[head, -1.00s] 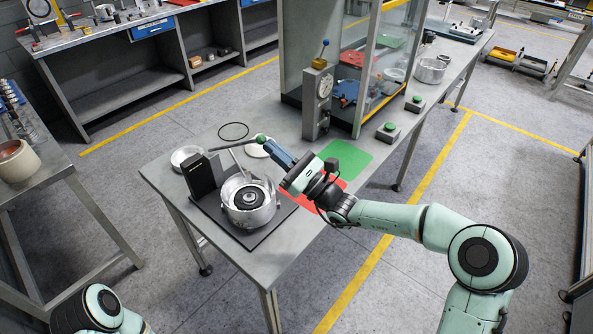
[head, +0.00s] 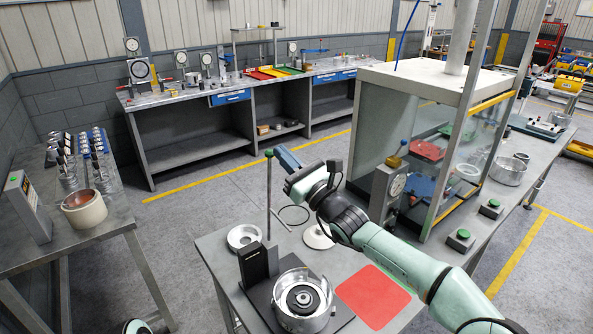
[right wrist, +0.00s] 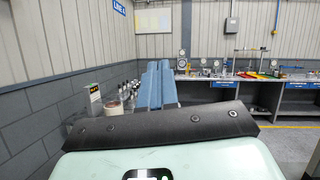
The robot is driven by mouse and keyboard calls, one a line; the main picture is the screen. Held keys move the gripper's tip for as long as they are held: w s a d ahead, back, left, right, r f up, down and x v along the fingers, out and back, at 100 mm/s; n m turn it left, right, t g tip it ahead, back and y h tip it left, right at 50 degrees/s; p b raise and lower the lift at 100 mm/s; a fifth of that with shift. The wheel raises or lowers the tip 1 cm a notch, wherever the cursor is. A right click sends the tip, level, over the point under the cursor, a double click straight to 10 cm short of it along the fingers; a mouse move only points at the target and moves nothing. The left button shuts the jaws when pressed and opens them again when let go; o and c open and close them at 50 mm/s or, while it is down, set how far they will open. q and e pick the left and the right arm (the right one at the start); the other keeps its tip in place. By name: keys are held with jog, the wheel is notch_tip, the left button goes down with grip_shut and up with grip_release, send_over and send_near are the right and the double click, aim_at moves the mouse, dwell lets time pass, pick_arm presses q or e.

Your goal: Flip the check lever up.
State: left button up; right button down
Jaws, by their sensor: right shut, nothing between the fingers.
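The check lever (head: 268,195) is a thin grey rod with a green knob on top, standing about upright in the head view. It rises from a black block (head: 257,264) on a dark base plate. Beside the block on that plate sits a round metal clutch housing (head: 302,301). My right gripper (head: 279,151) is shut and empty, its blue fingers just right of the green knob. I cannot tell whether they touch it. In the right wrist view the fingers (right wrist: 158,68) lie together; the lever does not show there. My left gripper is out of view.
A red mat (head: 374,296) lies right of the fixture.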

jog(key=shift+w+a+r+g+h, duration=0.15)
jog(key=shift+w+a+g+h, duration=0.05)
jog(key=shift+w+a, duration=0.3)
jog(key=shift+w+a+r+g+h, duration=0.1)
jog(key=shift+w+a+g+h, duration=0.1)
jog(key=shift+w+a, duration=0.3)
jog(key=shift+d+r, duration=0.1)
jog(key=shift+d, duration=0.05)
